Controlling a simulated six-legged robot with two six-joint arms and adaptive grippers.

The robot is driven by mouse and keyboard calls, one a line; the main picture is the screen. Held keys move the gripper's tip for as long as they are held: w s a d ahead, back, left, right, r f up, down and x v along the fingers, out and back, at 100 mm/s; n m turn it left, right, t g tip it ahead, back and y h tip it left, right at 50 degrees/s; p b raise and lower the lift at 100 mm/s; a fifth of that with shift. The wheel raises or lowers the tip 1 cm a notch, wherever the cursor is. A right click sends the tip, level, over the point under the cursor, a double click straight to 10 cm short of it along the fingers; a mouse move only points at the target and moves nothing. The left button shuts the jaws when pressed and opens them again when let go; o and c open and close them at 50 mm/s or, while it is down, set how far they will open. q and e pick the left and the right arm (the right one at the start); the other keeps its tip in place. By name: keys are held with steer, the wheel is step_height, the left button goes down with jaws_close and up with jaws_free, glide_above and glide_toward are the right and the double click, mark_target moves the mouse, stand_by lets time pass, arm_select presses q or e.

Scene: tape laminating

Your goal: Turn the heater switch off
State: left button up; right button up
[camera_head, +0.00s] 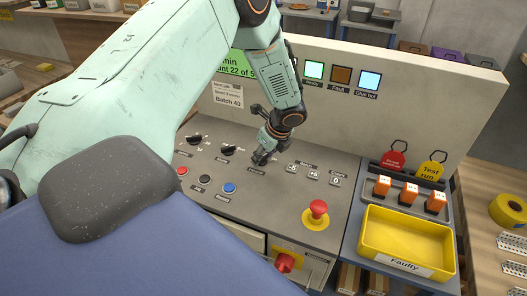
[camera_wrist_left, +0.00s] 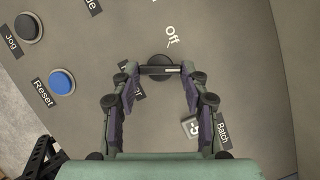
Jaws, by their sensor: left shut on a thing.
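The heater switch (camera_wrist_left: 160,60) is a black rotary knob on the grey console; its label beside it is partly hidden by a finger. A white mark on its bar points to the right in the left wrist view, while the word "Off" (camera_wrist_left: 172,36) stands above the knob. My left gripper (camera_wrist_left: 160,71) is shut on the knob's bar, one finger at each end. In the head view my left gripper (camera_head: 263,156) is down at the panel and mostly hides the knob.
Red, black and blue (camera_head: 229,188) buttons lie left of the gripper, with two other black knobs (camera_head: 228,150) behind them. Small batch buttons (camera_head: 313,174) and a red emergency stop (camera_head: 318,208) are to the right. A yellow "Faulty" tray (camera_head: 405,262) stands at the right.

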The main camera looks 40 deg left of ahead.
arm_select(q)
steer(key=n+g, duration=0.1)
steer(key=n, duration=0.1)
steer(key=shift+w+n, duration=0.2)
steer(key=shift+n, duration=0.2)
steer(key=n+g, duration=0.1)
steer(key=n, duration=0.1)
steer(key=shift+w+a+n, duration=0.1)
steer(key=shift+w+n, duration=0.05)
steer(key=shift+n, duration=0.25)
steer(key=n+g+h+b, duration=0.1)
steer(key=n+b, duration=0.1)
steer(key=n, duration=0.2)
steer(key=shift+w+a, duration=0.15)
steer(key=shift+w+a+n+g+h+b, duration=0.1)
steer(key=shift+n+g+h+b, duration=0.3)
steer(key=shift+n, duration=0.6)
steer(key=shift+n+g+h+b, duration=0.25)
steer(key=shift+n+b, duration=0.2)
steer(key=shift+n, duration=0.55)
steer(key=o, duration=1.2)
steer(key=shift+c, duration=0.2)
steer(key=v, duration=1.2)
